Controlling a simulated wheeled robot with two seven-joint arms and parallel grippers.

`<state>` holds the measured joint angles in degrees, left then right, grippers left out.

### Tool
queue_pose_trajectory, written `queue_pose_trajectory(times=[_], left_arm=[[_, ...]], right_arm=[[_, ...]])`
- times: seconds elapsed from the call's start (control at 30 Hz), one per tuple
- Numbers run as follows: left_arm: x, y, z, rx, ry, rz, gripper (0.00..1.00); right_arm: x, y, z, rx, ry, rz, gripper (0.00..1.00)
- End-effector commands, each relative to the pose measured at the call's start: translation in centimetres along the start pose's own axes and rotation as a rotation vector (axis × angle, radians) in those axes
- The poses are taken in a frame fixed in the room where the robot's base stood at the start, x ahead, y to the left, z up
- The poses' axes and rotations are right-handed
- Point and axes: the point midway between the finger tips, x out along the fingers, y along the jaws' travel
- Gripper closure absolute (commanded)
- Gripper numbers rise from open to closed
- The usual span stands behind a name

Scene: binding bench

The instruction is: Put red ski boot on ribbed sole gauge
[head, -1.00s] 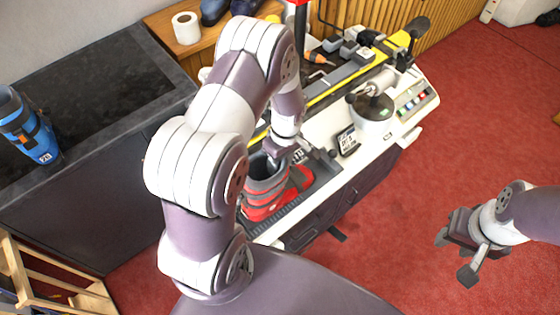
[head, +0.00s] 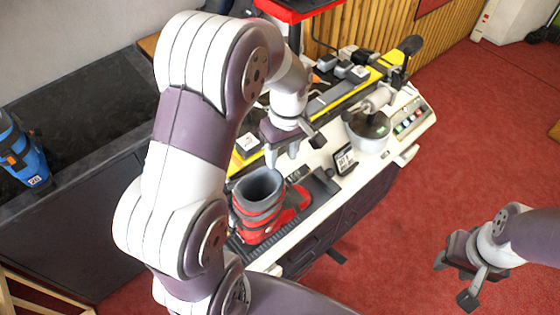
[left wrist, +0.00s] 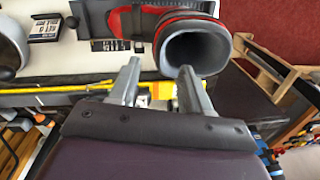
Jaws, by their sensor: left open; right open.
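The red ski boot (head: 258,228) with a grey cuff stands upright on the bench, its toe to the right. It rests on or over a dark ribbed strip, the ribbed sole gauge (head: 322,184); the exact seating under the sole is hidden. The boot's open cuff (left wrist: 195,50) and the gauge (left wrist: 110,45) also show in the left wrist view. My left gripper (head: 282,155) is open and empty, above and behind the cuff, apart from it. Its fingers (left wrist: 158,82) show spread in the wrist view. My right gripper (head: 455,280) is open and empty over the red floor.
A small display (head: 344,159) and a grey bowl-like device (head: 368,132) stand on the bench right of the boot. A yellow rail (head: 250,157) runs behind. A blue boot (head: 22,155) stands on the dark counter at left.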

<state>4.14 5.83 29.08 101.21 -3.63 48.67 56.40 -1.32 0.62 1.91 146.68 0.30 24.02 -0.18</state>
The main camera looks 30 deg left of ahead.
Motion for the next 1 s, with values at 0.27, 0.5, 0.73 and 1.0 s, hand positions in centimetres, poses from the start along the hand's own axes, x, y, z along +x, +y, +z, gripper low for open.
queue_pose_trajectory(times=[0.27, 0.5, 0.73, 1.0], left_arm=[[-0.2, -4.8, 7.2, 0.876, 0.132, 0.135, 0.52], [0.1, -5.9, 8.3, 1.033, 0.168, 0.146, 0.52], [0.2, -5.9, 8.3, 1.03, 0.166, 0.145, 0.52], [0.2, -5.9, 8.3, 1.029, 0.165, 0.144, 0.52]], right_arm=[[0.0, 0.0, 0.0, 0.0, 0.0, 0.0, 0.57], [0.0, 0.0, 0.0, 0.0, 0.0, 0.0, 0.57], [0.0, 0.0, 0.0, 0.0, 0.0, 0.0, 0.57], [0.0, 0.0, 0.0, 0.0, 0.0, 0.0, 0.57]])
